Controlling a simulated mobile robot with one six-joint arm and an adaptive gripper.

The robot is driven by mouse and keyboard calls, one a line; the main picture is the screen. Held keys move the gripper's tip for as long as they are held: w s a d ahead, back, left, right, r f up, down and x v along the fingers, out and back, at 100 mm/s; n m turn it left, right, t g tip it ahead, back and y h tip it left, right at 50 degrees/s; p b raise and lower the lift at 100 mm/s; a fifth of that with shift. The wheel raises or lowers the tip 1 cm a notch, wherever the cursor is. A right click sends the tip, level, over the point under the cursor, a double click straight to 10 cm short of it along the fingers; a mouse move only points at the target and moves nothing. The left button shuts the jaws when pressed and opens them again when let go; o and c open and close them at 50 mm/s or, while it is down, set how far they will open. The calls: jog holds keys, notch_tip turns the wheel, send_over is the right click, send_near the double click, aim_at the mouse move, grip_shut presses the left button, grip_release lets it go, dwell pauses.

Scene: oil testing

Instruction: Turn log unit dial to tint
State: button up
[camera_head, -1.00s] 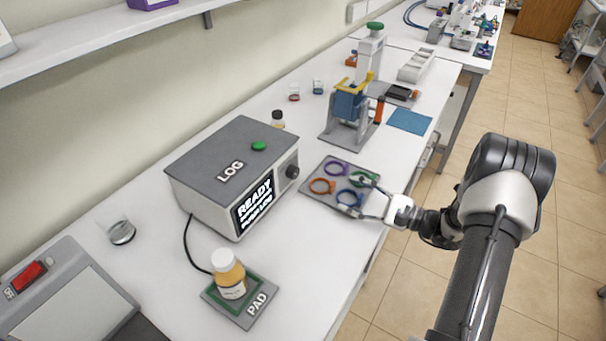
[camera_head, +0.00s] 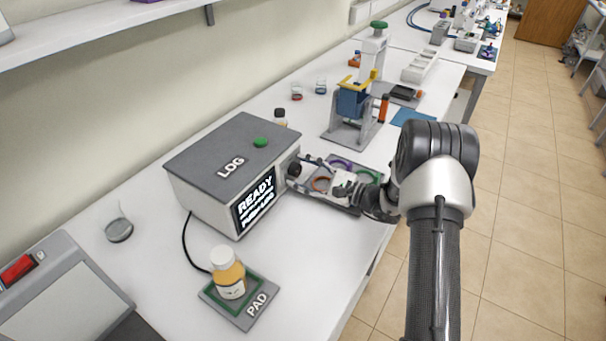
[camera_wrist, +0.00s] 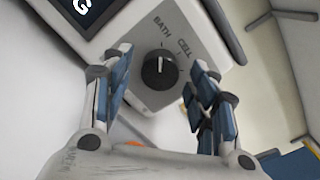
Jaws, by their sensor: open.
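The log unit (camera_head: 218,150) is a grey-topped box with a green button on top and a lit screen reading READY (camera_head: 256,205). Its black round dial (camera_head: 294,168) is on the right end face. In the wrist view the dial (camera_wrist: 160,70) has a white pointer mark facing up in the picture. The labels BATH and CELL show above it; no tint label can be read. My gripper (camera_wrist: 157,62) is open, with one blue-padded finger on each side of the dial and gaps between. In the head view my gripper (camera_head: 310,174) is at the dial's side of the unit.
A tray with coloured rings (camera_head: 340,164) lies under my gripper. A capped amber bottle (camera_head: 229,275) stands on the pad (camera_head: 262,302) in front. A blue device on a grey stand (camera_head: 350,112) is behind.

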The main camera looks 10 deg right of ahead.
jog(key=shift+c, duration=0.3)
jog(key=c, duration=1)
jog(key=shift+m, duration=0.3)
jog(key=m+p, duration=0.2)
jog(key=m, duration=0.2)
jog(key=shift+m+t, duration=0.3)
jog(key=shift+m, duration=0.1)
jog(key=m+p, duration=0.1)
jog(key=m, duration=0.3)
jog(key=shift+s+a+m+p, duration=0.1)
jog(key=shift+m+p, duration=0.2)
jog(key=m+p, duration=0.2)
jog(key=m, duration=0.3)
jog(key=shift+m+t, duration=0.3)
jog(key=shift+m, duration=0.1)
jog(key=shift+s+a+f+m+t+h+p, duration=0.15)
jog(key=shift+m+p, duration=0.2)
jog(key=shift+m, duration=0.85)
jog(key=shift+w+d+r+m+t+h+p, duration=0.15)
jog(key=shift+m+p, duration=0.15)
jog(key=shift+m, duration=0.9)
jog(key=shift+s+a+f, duration=0.1)
